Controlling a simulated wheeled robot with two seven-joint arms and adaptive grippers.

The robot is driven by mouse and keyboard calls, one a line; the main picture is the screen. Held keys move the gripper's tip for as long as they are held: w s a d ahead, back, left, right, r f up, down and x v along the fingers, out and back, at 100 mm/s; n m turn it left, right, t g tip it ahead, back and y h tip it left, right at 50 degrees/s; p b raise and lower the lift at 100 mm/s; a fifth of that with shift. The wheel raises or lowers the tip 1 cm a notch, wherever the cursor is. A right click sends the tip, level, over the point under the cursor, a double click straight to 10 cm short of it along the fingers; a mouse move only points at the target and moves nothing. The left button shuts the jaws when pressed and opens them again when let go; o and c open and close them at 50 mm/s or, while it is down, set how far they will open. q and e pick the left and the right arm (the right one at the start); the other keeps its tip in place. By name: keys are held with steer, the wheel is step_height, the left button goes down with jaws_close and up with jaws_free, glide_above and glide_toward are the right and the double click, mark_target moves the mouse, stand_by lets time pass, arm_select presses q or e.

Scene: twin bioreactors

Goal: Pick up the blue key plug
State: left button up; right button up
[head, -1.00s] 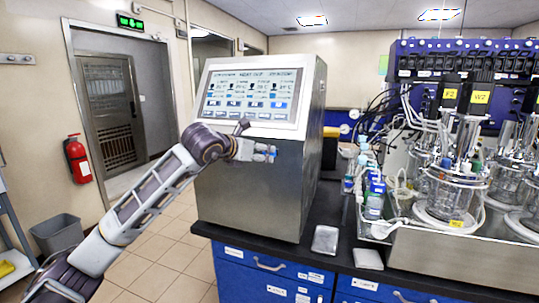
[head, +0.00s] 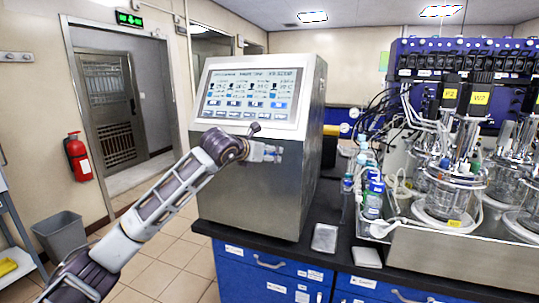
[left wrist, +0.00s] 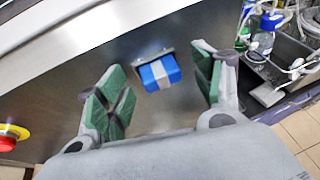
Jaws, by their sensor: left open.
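The blue key plug (left wrist: 159,73) shows in the left wrist view as a blue block with a pale grey band. It sits at a small metal plate on the steel front of the control cabinet (head: 245,200). My left gripper (left wrist: 158,90) is open, with its green-padded fingers on either side of the plug in that view and apart from it. In the head view my left gripper (head: 268,152) is in front of the cabinet, below the screen, and hides the plug. My right gripper is not in view.
A red button on a yellow base (left wrist: 8,138) is on the cabinet front at the left wrist view's left. Bottles (head: 374,190) and glass bioreactors (head: 450,190) stand right of the cabinet on the dark bench.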

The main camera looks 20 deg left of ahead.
arm_select(q)
steer(key=c, duration=1.1)
steer(key=shift+s+r, duration=0.1)
